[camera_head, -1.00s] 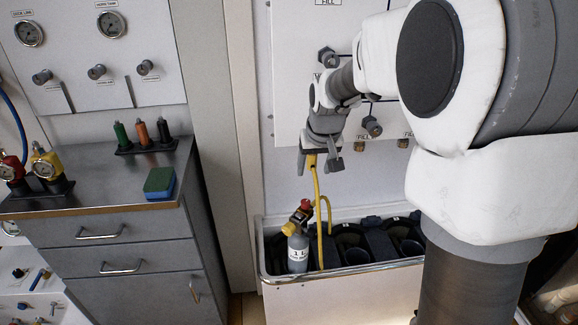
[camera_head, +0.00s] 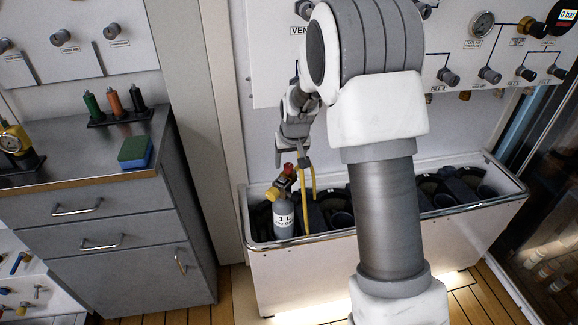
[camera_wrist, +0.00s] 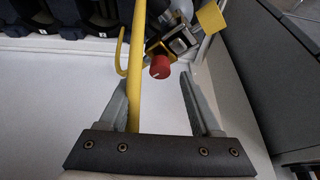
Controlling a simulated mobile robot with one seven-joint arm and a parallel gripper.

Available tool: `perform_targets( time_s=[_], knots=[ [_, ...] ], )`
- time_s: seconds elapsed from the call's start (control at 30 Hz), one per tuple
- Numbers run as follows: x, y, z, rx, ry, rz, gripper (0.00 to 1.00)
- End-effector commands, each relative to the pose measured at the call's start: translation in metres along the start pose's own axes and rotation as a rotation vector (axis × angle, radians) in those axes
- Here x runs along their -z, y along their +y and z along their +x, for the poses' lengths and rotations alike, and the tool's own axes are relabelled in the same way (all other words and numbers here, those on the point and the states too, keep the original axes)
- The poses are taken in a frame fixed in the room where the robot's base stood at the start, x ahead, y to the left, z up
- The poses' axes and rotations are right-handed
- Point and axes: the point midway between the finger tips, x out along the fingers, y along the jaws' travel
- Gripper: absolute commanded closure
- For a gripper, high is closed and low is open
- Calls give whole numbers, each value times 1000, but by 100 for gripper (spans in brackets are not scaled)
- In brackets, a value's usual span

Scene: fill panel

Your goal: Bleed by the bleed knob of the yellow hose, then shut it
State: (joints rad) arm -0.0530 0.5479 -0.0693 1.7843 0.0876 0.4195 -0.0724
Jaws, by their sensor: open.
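A grey bottle (camera_head: 284,218) labelled 1 L stands in the left end of the trough. On its top is a valve with a yellow part (camera_head: 273,193) and a red knob (camera_head: 289,168). The yellow hose (camera_head: 314,182) runs from above down beside the valve. My gripper (camera_head: 293,163) is just above the valve, pointing down. In the wrist view my gripper (camera_wrist: 153,76) is open and empty; the red knob (camera_wrist: 160,68) appears between the fingertips, beyond them. The hose (camera_wrist: 136,62) passes close by the left finger; whether they touch is unclear.
The white trough (camera_head: 310,262) has several dark holders to the right of the bottle. A fill panel (camera_head: 452,52) with knobs and gauges is behind. A grey cabinet (camera_head: 125,270) with a green and blue sponge (camera_head: 135,153) stands left.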

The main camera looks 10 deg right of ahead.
Motion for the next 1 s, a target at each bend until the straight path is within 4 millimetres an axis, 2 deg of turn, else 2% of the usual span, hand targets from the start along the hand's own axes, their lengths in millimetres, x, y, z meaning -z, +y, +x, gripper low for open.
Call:
perform_targets(
  time_s=[0.13,0.47,0.57,0.83,1.0],
  knots=[
    [0,0,14,0,1,0,35],
    [0,0,17,0,1,1,35],
    [0,0,17,0,1,1,50],
    [0,0,17,0,1,1,98],
    [0,0,17,0,1,1,100]
  ],
)
